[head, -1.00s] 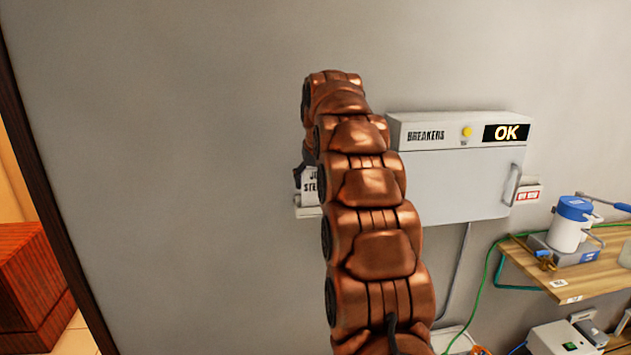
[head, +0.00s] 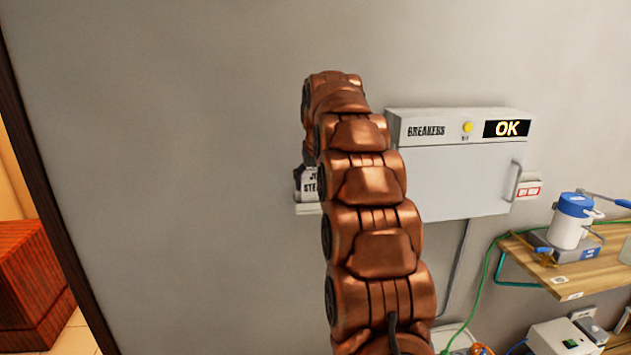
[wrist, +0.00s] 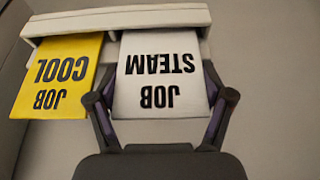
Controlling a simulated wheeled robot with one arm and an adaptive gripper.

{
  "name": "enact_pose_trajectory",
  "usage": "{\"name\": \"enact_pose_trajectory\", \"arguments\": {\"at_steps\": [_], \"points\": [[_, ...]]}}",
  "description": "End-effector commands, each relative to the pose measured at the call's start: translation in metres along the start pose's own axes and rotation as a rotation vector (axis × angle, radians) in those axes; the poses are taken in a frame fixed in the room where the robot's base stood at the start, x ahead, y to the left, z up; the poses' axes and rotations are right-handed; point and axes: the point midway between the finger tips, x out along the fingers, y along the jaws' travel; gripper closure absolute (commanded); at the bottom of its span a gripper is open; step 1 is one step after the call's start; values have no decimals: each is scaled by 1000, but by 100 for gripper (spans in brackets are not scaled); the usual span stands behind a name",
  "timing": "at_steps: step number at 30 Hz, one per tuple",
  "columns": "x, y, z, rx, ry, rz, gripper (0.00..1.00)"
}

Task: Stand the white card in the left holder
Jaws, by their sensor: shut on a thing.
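The white card (wrist: 158,75), printed JOB STEAM, stands against the wall fixture in the wrist view, its lettering upside down there. My gripper (wrist: 158,68) is shut on it, one finger along each side edge. The card's far edge meets the pale ledge of the holder (wrist: 115,18); I cannot tell how deep it sits. In the head view a strip of the white card (head: 309,186) shows left of my arm, just above the left end of the holder ledge (head: 307,209).
A yellow card (wrist: 60,78) printed JOB COOL stands beside the white card on the same ledge. The breaker box (head: 460,175), showing OK, is on the wall right of my arm. A wooden shelf (head: 580,275) with equipment is at the right. The wall to the left is bare.

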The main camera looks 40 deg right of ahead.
Motion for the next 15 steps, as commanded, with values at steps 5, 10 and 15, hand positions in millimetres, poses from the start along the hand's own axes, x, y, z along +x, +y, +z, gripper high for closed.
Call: {"name": "enact_pose_trajectory", "arguments": {"at_steps": [5,10,15], "points": [[0,0,0,0,0,0,19],[0,0,0,0,0,0,2],[0,0,0,0,-1,0,0]]}}
